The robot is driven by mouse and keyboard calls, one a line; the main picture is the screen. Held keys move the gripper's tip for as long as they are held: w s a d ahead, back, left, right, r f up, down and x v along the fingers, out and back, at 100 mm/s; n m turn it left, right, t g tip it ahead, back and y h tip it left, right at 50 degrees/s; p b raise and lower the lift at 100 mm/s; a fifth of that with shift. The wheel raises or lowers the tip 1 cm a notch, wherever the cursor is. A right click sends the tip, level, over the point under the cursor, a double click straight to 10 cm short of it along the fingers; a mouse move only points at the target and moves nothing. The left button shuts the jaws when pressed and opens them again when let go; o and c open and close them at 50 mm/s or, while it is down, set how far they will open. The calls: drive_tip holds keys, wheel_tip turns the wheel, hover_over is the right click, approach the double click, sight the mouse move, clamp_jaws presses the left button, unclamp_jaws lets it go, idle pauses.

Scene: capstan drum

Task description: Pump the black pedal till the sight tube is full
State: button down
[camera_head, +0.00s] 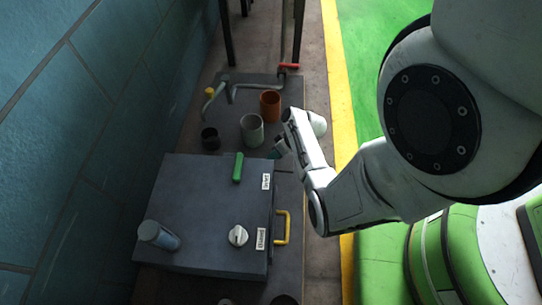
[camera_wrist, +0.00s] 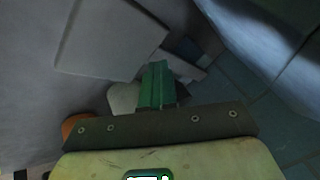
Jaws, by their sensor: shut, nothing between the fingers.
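My gripper (camera_head: 279,149) is at the right edge of the bench, beside the grey-white cup and near the far right corner of the grey box. In the wrist view its green fingers (camera_wrist: 156,86) are together, with nothing between them. I cannot make out a black pedal in either view; my arm hides part of the bench's right side. I cannot identify a sight tube for certain. A pale blue-grey cylinder (camera_head: 158,236) is on the near left of the box, but I cannot tell whether it is the tube.
The grey box (camera_head: 195,205) bears a green block (camera_head: 238,167), a white knob (camera_head: 238,236) and a yellow handle (camera_head: 282,227). Behind it are a black cup (camera_head: 210,138), a grey-white cup (camera_head: 252,130), an orange cup (camera_head: 270,105) and bent pipes (camera_head: 255,86). A tiled wall (camera_head: 100,110) bounds the left.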

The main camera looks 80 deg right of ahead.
drive_tip(key=shift+s+a+f+b, duration=0.1)
drive_tip(key=shift+s+f+b, duration=0.2)
drive_tip(key=shift+f, duration=0.25)
drive_tip(key=shift+s+a+f+b, duration=0.1)
drive_tip(key=shift+s+f+b, duration=0.2)
drive_tip(key=shift+f, duration=0.2)
idle(0.4)
drive_tip(key=shift+r, duration=0.1)
drive_tip(key=shift+w+d+r+p, duration=0.1)
drive_tip(key=shift+w+r+p, duration=0.1)
drive_tip(key=shift+r+p, duration=1.3)
drive_tip(key=shift+w+r+p, duration=0.35)
drive_tip(key=shift+r+p, duration=0.45)
drive_tip(key=shift+r, duration=0.1)
drive_tip(key=shift+w+r+p, duration=0.3)
drive_tip(key=shift+r+p, duration=0.5)
drive_tip(key=shift+r, duration=0.05)
drive_tip(key=shift+f, duration=0.1)
drive_tip(key=shift+d+f, duration=0.1)
drive_tip(key=shift+f, duration=0.2)
